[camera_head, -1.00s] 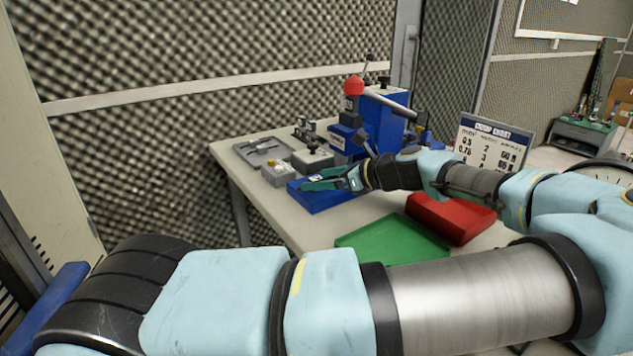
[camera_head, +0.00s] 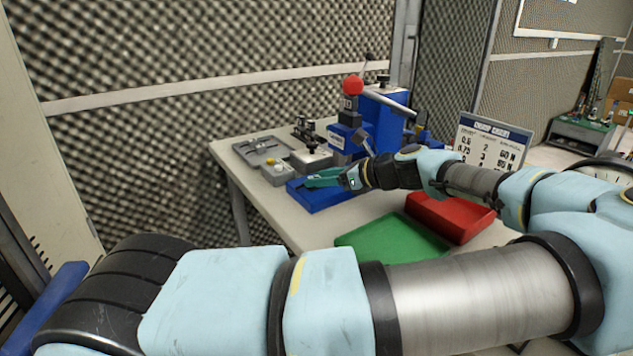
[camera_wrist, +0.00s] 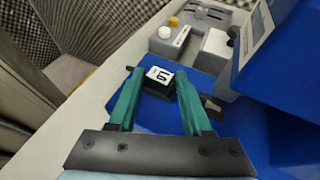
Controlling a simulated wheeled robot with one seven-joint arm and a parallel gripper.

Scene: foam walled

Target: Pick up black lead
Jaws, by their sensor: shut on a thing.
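A small black block with a white label bearing a dark mark, which I take to be the black lead (camera_wrist: 157,87), sits between the green fingertips in the wrist view. My gripper (camera_wrist: 157,76) is shut on it, one finger on each side. In the head view my gripper (camera_head: 318,181) is low over the blue tray (camera_head: 322,203), and the block cannot be made out there. In the wrist view the blue tray (camera_wrist: 150,112) lies under the block. I cannot tell whether the block touches it.
A blue press with a red knob (camera_head: 353,86) stands behind the tray. A grey box with a yellow button (camera_head: 277,172) is at its left. A green tray (camera_head: 392,243) and a red tray (camera_head: 452,217) lie nearer. A small dark piece (camera_wrist: 211,106) shows beside the right finger.

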